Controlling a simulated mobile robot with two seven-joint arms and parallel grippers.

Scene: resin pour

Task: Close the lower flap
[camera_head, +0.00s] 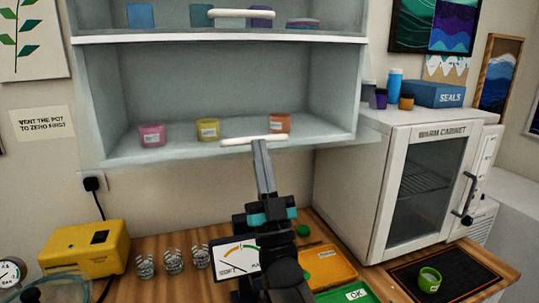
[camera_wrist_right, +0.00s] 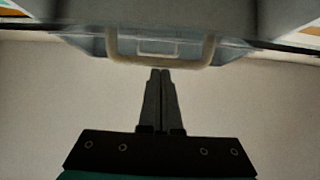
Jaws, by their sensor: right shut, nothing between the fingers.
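A pale wall cabinet (camera_head: 222,90) has two compartments. A cream bar handle (camera_head: 236,141) lies across the front at the bottom of the lower one; it also shows in the right wrist view as a U-shaped bar (camera_wrist_right: 160,61). The lower flap itself is hard to make out, and I cannot tell its angle. My right gripper (camera_head: 260,143) points up, shut and empty, its tips at or just below the handle; the right wrist view shows the tips (camera_wrist_right: 159,71) close under the bar. I cannot tell whether they touch. My left gripper is not in view.
Pink (camera_head: 152,134), yellow (camera_head: 207,129) and orange (camera_head: 280,123) jars stand in the lower compartment. Another handle (camera_head: 240,13) is above. A white warm cabinet (camera_head: 350,170) stands close at right. Below are a yellow box (camera_head: 85,250), clear cups (camera_head: 173,261) and trays (camera_head: 326,264).

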